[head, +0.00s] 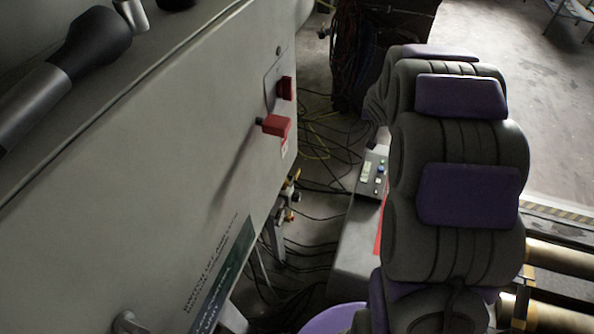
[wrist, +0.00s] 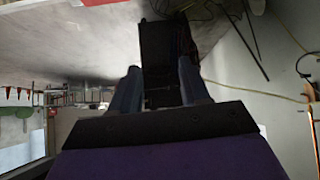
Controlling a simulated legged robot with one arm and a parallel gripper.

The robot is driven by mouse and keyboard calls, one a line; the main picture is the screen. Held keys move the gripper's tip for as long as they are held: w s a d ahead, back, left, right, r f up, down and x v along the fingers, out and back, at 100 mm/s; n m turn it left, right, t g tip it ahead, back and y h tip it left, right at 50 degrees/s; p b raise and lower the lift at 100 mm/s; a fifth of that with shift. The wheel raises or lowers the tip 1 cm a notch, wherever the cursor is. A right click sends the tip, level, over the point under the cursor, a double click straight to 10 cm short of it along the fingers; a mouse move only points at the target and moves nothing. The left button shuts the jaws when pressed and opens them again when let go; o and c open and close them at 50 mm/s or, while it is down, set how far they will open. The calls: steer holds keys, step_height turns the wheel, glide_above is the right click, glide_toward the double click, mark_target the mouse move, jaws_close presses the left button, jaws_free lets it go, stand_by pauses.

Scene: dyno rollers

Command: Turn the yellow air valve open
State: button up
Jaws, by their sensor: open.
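Small yellow and brass-coloured fittings (head: 290,194) show in the head view, low at the right edge of the big grey cabinet. They are too small to tell which is the yellow air valve or how its handle is turned. My gripper (wrist: 158,82) shows in the wrist view with its two dark fingers apart and nothing seen between them. In the head view my grey and purple arm stands to the right of the fittings, apart from them in the picture. The gripper's fingers are not discernible there.
The grey cabinet (head: 120,190) fills the left, with red handles (head: 276,126) on its face. Loose cables (head: 315,150) lie on the floor between it and a control box (head: 372,172). Rollers (head: 565,258) lie at lower right. Open floor (head: 520,90) is at upper right.

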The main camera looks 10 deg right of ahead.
steer(key=w+f+t+y+p, duration=0.25)
steer(key=w+f+y, duration=0.55)
steer(key=w+f, duration=0.45)
steer(key=s+a+f+m+g+y, duration=0.1)
steer(key=s+a+f+y, duration=0.45)
steer(key=s, duration=0.25)
steer(key=s+a+f+g+y, duration=0.1)
steer(key=s+a+f+y, duration=0.3)
steer(key=s+f+y, duration=0.4)
steer(key=w+a+h+b, duration=0.1)
steer(key=w+a, duration=0.3)
steer(key=a, duration=0.3)
steer(key=w+a+h+b, duration=0.1)
steer(key=w+a, duration=0.3)
steer(key=a, duration=0.3)
steer(key=shift+a+r, duration=0.35)
steer(key=shift+a, duration=0.05)
steer(key=shift+t, duration=0.25)
steer(key=shift+c, duration=0.4)
jaws_close()
